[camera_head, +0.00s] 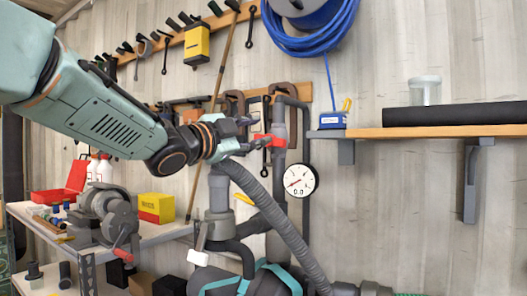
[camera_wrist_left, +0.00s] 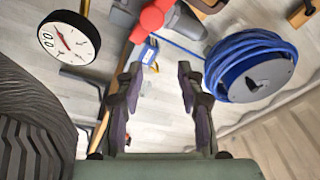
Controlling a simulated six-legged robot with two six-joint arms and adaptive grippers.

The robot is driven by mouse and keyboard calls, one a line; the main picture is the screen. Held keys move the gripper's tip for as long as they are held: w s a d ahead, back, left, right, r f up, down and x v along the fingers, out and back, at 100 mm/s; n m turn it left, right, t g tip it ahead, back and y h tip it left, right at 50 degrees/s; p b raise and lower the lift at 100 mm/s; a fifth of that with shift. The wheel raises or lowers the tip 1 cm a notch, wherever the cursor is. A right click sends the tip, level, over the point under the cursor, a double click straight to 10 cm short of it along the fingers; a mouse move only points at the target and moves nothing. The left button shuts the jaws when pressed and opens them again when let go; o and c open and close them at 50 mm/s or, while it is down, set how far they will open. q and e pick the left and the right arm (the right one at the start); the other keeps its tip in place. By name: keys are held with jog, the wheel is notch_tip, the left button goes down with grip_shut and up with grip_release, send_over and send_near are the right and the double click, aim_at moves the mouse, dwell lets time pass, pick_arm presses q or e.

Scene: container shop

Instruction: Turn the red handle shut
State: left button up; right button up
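The red handle (camera_head: 277,139) sits on a grey vertical pipe (camera_head: 279,170) in front of the wall. In the left wrist view the red handle (camera_wrist_left: 150,19) shows at the top, beyond the fingertips. My left gripper (camera_head: 252,137) reaches in from the left, just left of the handle in the head view. In the left wrist view my left gripper (camera_wrist_left: 158,72) is open, its two dark fingers apart with nothing between them. I cannot tell whether a fingertip touches the handle. My right gripper is not in view.
A round gauge (camera_head: 300,180) hangs right of the pipe. A ribbed grey hose (camera_head: 265,205) runs below my left gripper. A wooden shelf (camera_head: 440,131) is at right, a blue hose coil (camera_head: 312,35) above. A workbench (camera_head: 150,234) with a vise and yellow box stands at left.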

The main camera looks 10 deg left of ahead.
pick_arm(q)
jog(key=shift+w+f+m+y, duration=0.15)
jog(key=shift+m+y, duration=0.1)
jog(key=shift+m, duration=0.35)
jog(key=shift+w+f+m+y, duration=0.1)
jog(key=shift+m+y, duration=0.15)
jog(key=shift+m, duration=0.35)
jog(key=w+m+p, duration=0.1)
jog(key=w, duration=0.1)
jog(key=w+m+y+p, duration=0.1)
jog(key=w, duration=0.2)
jog(key=w+f+m+p, duration=0.1)
jog(key=w+m, duration=0.1)
jog(key=w, duration=0.1)
jog(key=shift+d+f+g+y, duration=0.1)
jog(key=shift+d+g+y, duration=0.2)
jog(key=shift+d+y, duration=0.1)
jog(key=shift+c, duration=0.2)
jog(key=shift+a, duration=0.1)
grip_shut()
